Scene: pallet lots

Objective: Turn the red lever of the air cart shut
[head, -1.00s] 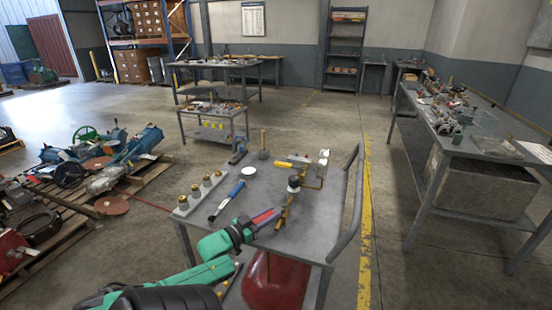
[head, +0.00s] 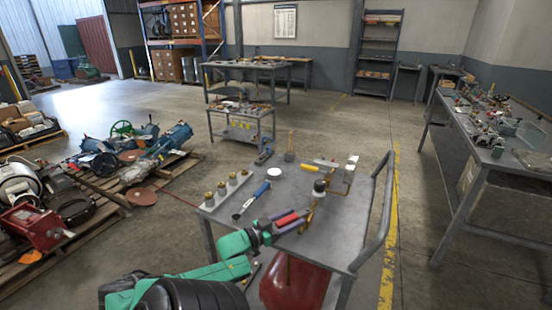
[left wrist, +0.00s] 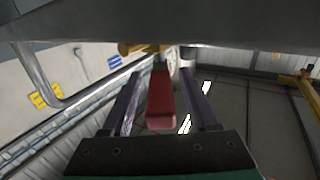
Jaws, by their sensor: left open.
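The air cart (head: 345,235) stands in front of me with a grey top. A brass pipe fitting (head: 311,207) with a dark round gauge rises near its front edge. My left gripper (head: 289,221) reaches in from the left beside that fitting. The red lever (head: 285,219) lies between its open fingers. In the left wrist view the red lever (left wrist: 160,100) points towards the palm between both fingers of the left gripper (left wrist: 160,88), with a gap on each side. Its far end meets brass parts (left wrist: 140,49). My right gripper is out of view.
A red tank (head: 295,285) sits beneath the cart top. A blue-handled tool (head: 252,200), a block with brass fittings (head: 228,190) and a yellow-handled tool (head: 305,167) lie on top. Pallets of parts are left; a workbench (head: 500,155) is right.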

